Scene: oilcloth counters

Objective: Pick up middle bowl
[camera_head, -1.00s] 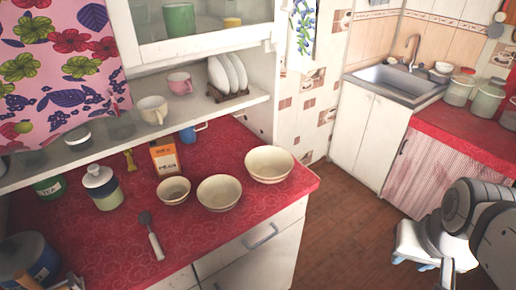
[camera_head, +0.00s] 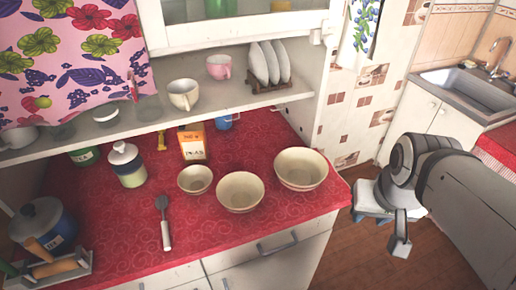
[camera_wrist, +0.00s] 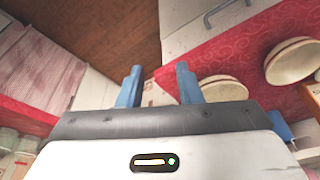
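Three cream bowls stand in a row on the red counter in the head view. The middle bowl (camera_head: 240,192) is between the small bowl (camera_head: 195,180) on its left and the large bowl (camera_head: 301,169) on its right. My gripper (camera_head: 374,219) is off the counter's right end, apart from all bowls. In the wrist view my gripper (camera_wrist: 160,74) has its two blue fingers spread with nothing between them. What looks like the large bowl (camera_wrist: 222,88) is right of the fingers there, with what looks like the middle bowl (camera_wrist: 292,60) farther right, partly cut off.
An orange box (camera_head: 192,142) and a blue mug (camera_head: 228,121) stand behind the bowls. A spatula (camera_head: 165,222) lies left of the middle bowl, and a lidded jar (camera_head: 127,165) stands farther back. A shelf (camera_head: 225,105) overhangs the rear.

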